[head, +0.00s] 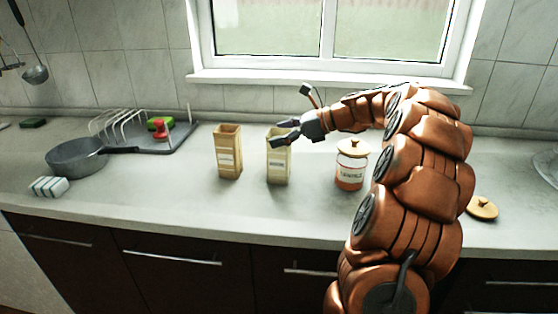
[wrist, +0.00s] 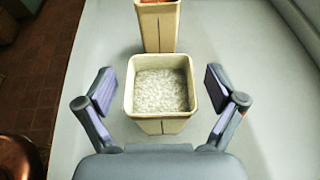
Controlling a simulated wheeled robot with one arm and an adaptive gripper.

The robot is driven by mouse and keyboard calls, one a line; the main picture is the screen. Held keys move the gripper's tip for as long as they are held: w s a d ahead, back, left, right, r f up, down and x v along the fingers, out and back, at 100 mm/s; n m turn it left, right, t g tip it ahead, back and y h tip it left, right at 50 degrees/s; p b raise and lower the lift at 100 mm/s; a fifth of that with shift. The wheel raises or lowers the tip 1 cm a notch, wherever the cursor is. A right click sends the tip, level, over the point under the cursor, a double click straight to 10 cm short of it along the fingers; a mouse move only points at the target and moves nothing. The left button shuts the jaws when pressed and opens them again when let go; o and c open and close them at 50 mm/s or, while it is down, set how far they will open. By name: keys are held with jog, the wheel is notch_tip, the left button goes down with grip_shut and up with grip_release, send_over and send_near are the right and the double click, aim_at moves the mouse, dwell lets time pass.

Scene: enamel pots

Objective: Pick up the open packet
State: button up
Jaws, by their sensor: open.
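Two tall open-topped packets stand upright on the counter. The cream packet (head: 279,169) is on the right and shows in the wrist view (wrist: 160,125) with pale, grainy contents. The tan packet (head: 228,157) is to its left; in the wrist view (wrist: 158,30) it stands beyond the cream one, with something reddish-orange inside. My gripper (head: 281,129) is open at the top of the cream packet. In the wrist view the fingers are on either side of that packet with a gap on each side. My gripper hides part of its rim in the head view.
A glass jar (head: 351,170) with a wooden lid stands right of the cream packet. A round wooden lid (head: 482,208) lies farther right. A grey pan (head: 76,158), a dish rack (head: 125,124) and a striped block (head: 48,187) are on the left. The counter front is clear.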

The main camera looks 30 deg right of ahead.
grip_shut()
dwell(0.8)
